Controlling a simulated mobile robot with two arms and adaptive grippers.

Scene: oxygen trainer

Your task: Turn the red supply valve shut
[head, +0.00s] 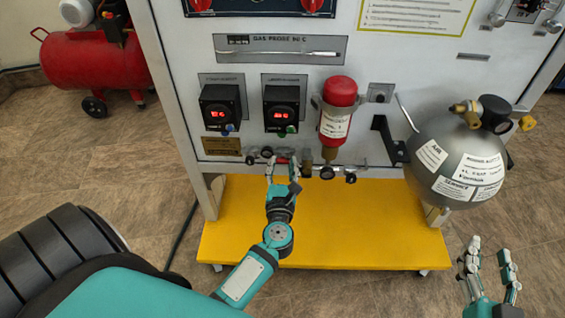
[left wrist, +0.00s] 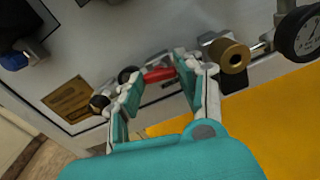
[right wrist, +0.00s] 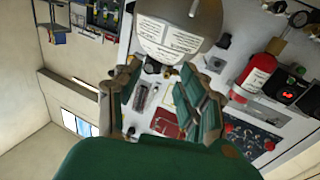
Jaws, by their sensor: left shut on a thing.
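The red supply valve handle (left wrist: 158,75) shows as a short red lever on the pipework at the panel's lower edge. In the left wrist view it lies between the fingertips of my left gripper (left wrist: 160,85), which is shut on it. In the head view my left gripper (head: 283,168) reaches up to the pipe row, and its fingers hide most of the red handle (head: 283,154). My right gripper (head: 487,255) is open and empty at the lower right, over the floor. It also shows open in the right wrist view (right wrist: 160,75).
A brass fitting (left wrist: 233,57) and a gauge (left wrist: 302,35) sit right of the handle. A red cylinder (head: 338,110) hangs above the pipes. A grey tank (head: 445,150) juts out at right. The yellow base (head: 340,230) lies below. A red compressor (head: 90,70) stands at left.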

